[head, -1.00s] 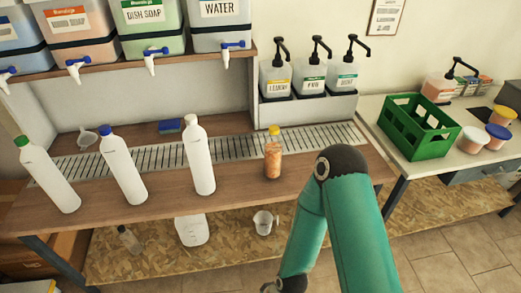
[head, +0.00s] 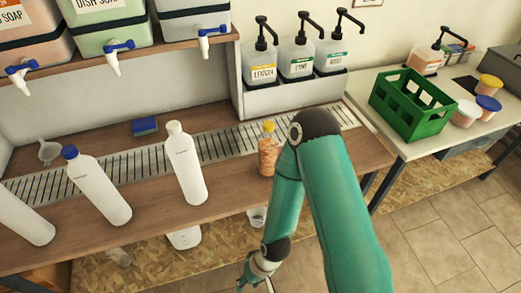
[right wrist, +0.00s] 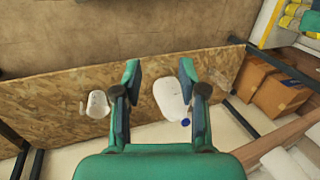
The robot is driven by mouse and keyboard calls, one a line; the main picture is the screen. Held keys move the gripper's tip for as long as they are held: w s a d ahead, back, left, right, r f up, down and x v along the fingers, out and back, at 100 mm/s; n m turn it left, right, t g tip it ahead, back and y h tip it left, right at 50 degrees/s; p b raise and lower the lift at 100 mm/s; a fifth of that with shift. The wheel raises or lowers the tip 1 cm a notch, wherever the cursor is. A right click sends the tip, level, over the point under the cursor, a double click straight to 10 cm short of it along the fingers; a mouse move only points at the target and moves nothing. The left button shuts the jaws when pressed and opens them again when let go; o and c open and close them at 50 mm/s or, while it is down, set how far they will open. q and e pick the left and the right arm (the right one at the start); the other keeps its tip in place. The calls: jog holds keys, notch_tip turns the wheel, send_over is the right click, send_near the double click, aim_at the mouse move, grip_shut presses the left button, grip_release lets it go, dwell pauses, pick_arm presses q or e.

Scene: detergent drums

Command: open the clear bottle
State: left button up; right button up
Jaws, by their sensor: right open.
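A small clear bottle (head: 268,157) with orange contents and a yellow cap stands upright on the wooden bench, partly covered by my right arm in the head view. My right gripper (head: 255,284) is low in front of the bench, cut by the lower edge of the head view. In the right wrist view its two fingers (right wrist: 160,82) are apart with nothing gripped, over the lower shelf. My left gripper is not in view.
White bottles (head: 186,165) stand on the bench (head: 225,195) to the left. Pump bottles (head: 297,58) stand behind. A green crate (head: 412,103) is on the right table. A white jug (right wrist: 170,98) and a mug (right wrist: 97,104) are on the lower shelf (right wrist: 55,90).

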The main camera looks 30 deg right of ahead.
aim_at(274, 148)
jog(key=shift+d, duration=0.15)
